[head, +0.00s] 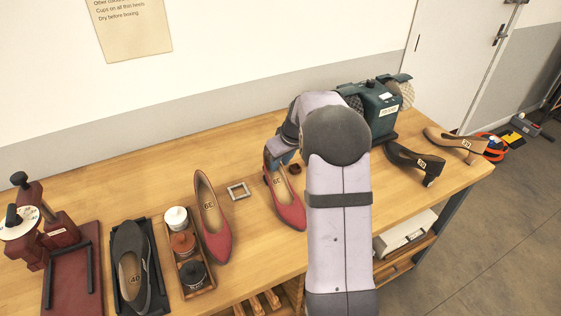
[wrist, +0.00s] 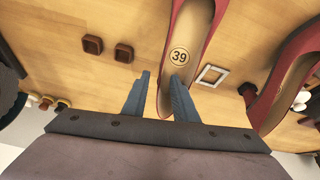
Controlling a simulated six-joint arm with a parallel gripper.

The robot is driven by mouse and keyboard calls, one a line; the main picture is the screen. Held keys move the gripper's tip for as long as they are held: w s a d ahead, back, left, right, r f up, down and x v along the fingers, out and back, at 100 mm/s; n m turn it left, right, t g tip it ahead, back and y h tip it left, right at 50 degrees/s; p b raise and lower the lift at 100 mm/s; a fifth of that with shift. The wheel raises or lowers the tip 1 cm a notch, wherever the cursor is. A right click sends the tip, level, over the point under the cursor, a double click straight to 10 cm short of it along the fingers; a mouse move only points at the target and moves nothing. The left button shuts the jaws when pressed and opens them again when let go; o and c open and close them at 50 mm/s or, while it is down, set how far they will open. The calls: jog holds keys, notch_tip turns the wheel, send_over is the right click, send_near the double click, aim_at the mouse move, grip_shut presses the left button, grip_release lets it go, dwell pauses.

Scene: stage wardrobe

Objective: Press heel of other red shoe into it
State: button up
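Two red shoes with tan insoles marked 39 stand on the bench. The nearer-to-my-gripper red shoe (head: 290,208) points its toe to the front; it also shows in the wrist view (wrist: 196,25). My gripper (wrist: 159,76) is at its back end, open, with the right finger overlapping the insole and a gap beside the left finger. This shoe's heel is hidden. The other red shoe (head: 218,240) stands to the left; in the wrist view (wrist: 294,62) a dark brown cup (wrist: 247,90) shows at its heel. Two square brown cups (wrist: 92,45) (wrist: 124,53) sit beside the first shoe.
A grey square frame (head: 238,190) lies between the red shoes. To the left are a tray of jars (head: 199,282), a dark shoe (head: 130,255) and a red press-like stand (head: 50,240).

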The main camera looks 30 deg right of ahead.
jog(key=shift+b+v, duration=1)
jog(key=shift+v, duration=2.65)
jog(key=s+a+f+g, duration=0.1)
jog(key=s+a+f, duration=0.2)
jog(key=s, duration=0.6)
jog(key=s+a+f+m+g, duration=0.1)
jog(key=s+a+f, duration=0.3)
jog(key=s+a, duration=0.4)
jog(key=s+a+f+m+g, duration=0.1)
jog(key=s+a+f+g, duration=0.1)
jog(key=s+a, duration=0.4)
jog(key=s+f, duration=0.1)
jog(key=s, duration=0.3)
jog(key=shift+s+f+g, duration=0.15)
jog(key=shift+s+g, duration=0.15)
